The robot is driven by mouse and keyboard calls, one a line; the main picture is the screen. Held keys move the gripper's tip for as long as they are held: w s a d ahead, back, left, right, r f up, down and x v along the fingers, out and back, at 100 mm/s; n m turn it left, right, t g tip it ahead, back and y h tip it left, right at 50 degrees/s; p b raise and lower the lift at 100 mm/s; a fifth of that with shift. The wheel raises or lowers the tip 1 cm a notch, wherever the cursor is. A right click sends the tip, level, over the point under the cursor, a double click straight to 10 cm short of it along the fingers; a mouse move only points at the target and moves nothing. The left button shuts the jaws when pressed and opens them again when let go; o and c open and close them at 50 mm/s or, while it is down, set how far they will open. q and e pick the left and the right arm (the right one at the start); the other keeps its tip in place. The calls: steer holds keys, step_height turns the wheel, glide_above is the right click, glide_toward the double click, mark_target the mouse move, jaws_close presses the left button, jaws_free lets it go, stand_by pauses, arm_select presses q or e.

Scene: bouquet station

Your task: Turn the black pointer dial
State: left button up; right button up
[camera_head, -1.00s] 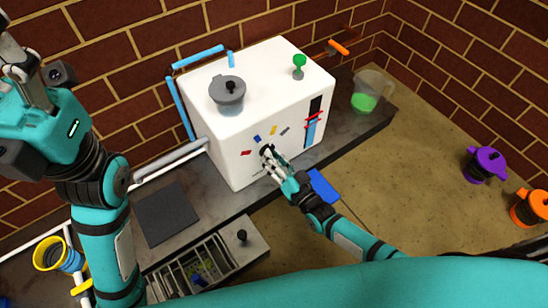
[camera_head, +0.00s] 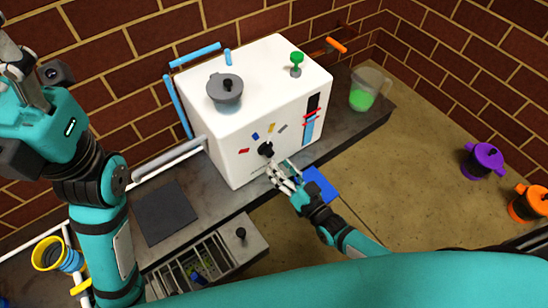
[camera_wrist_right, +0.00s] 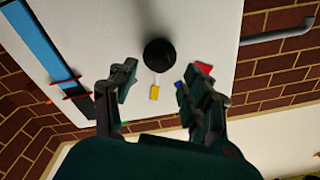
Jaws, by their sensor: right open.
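The black pointer dial (camera_head: 265,149) sits on the front face of the white box-shaped machine (camera_head: 225,150), below small coloured marks. My left gripper (camera_head: 15,60) is at the upper left edge, partly cut off.
A grey pot (camera_head: 226,93) and a green knob (camera_head: 296,62) are on top of the machine. A jug of green liquid (camera_head: 366,92) stands at right. An open drawer (camera_head: 245,245) is below.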

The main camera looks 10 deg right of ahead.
steer(key=v, duration=0.7)
steer(key=shift+s+r, duration=0.1)
